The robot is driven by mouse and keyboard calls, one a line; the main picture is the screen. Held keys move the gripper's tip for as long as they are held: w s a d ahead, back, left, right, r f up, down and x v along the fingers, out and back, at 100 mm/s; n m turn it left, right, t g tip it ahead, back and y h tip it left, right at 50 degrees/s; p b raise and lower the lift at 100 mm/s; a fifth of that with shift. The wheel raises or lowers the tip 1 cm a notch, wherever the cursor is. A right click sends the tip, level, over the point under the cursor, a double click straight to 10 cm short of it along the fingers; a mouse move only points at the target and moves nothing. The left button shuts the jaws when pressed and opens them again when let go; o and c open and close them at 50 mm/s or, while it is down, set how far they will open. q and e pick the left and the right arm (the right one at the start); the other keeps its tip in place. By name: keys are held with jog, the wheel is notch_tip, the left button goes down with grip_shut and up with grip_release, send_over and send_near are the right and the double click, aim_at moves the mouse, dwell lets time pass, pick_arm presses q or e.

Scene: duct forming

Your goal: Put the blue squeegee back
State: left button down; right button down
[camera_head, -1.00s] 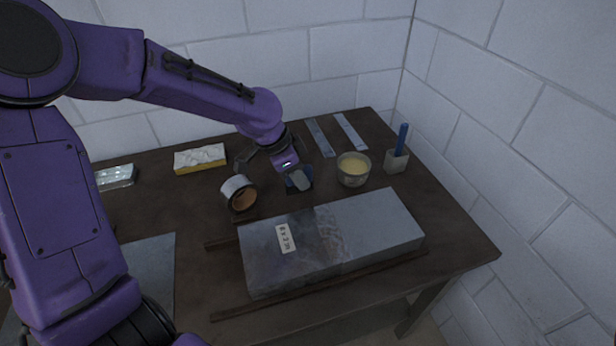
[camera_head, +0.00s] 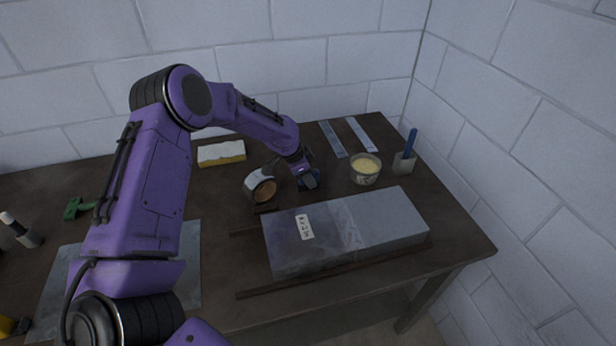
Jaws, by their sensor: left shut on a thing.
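My left gripper (camera_head: 307,176) is low over the back middle of the table, between the tape roll and the bowl. It is shut on the blue squeegee (camera_head: 300,187), a small dark blue piece at the fingertips, mostly hidden by the gripper. I cannot tell whether the squeegee touches the table top. My right gripper is out of view.
A tape roll (camera_head: 259,187) is close on the left, and a bowl of yellowish paste (camera_head: 365,169) on the right. A wrapped duct block (camera_head: 345,233) lies in front. Behind are metal strips (camera_head: 332,139) and a yellow-white sponge (camera_head: 221,153). A blue-handled tool (camera_head: 411,140) stands in a grey holder (camera_head: 403,164).

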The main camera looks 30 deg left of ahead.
pick_arm(q)
jog(key=shift+w+f, duration=0.1)
jog(key=shift+f, duration=0.2)
jog(key=c, duration=0.9)
grip_release()
jog(key=shift+w+d+f, duration=0.1)
jog(key=shift+w+f, duration=0.05)
jog(key=shift+w, duration=0.15)
jog(key=shift+s+r, duration=0.25)
jog(key=shift+r, duration=0.1)
jog(key=b+v, duration=0.1)
jog(key=v, duration=1.1)
jog(key=shift+w+b, duration=0.2)
jog(key=shift+b, duration=0.15)
